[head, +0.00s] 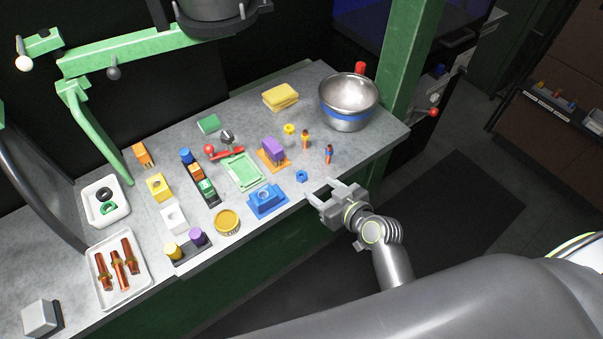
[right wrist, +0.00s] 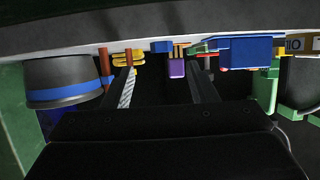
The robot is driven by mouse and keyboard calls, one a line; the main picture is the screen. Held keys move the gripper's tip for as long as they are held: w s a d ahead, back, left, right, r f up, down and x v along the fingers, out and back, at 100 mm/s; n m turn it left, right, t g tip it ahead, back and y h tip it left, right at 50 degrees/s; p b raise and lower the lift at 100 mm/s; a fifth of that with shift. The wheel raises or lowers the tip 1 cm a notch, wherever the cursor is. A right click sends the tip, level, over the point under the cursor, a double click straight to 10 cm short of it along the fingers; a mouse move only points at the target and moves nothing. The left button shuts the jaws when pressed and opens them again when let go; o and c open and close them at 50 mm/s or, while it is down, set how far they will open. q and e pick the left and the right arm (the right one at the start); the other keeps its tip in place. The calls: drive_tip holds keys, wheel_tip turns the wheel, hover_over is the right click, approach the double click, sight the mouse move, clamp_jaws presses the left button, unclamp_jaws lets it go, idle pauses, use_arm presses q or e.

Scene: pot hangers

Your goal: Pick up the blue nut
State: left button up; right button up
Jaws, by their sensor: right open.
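The blue nut (head: 302,176) is a small blue ring lying on the grey worktop near its front edge, right of the blue block with a stepped base (head: 267,200). My right gripper (head: 333,187) is open and empty at the front edge, just right of the nut and apart from it. In the right wrist view, a small blue piece (right wrist: 161,46), likely the nut, shows beyond and between the two open fingers (right wrist: 165,85). My left gripper is not in view.
A metal bowl with a blue band (head: 348,105) stands at the right end of the worktop (head: 235,120). Two small orange-and-blue pegs (head: 328,154) (head: 305,139) stand behind the nut. A purple block (head: 272,149) is farther back. The space between the nut and gripper is clear.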

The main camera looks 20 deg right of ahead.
sight(302, 176)
drive_tip(key=shift+x, duration=0.85)
drive_tip(key=p+x, duration=0.1)
drive_tip(key=x, duration=0.3)
drive_tip(key=shift+w+a+r+p, duration=0.1)
drive_tip(key=shift+a+r+p, duration=0.05)
drive_tip(key=shift+p, duration=0.2)
drive_tip(key=shift+w+a+f, duration=0.15)
drive_tip(key=shift+w+f, duration=0.1)
drive_tip(key=shift+w, duration=0.15)
drive_tip(key=c, duration=1.1)
drive_tip(key=shift+o, duration=0.2)
drive_tip(key=shift+r, duration=0.1)
wheel_tip(302, 176, up, 10)
drive_tip(key=shift+p, duration=0.3)
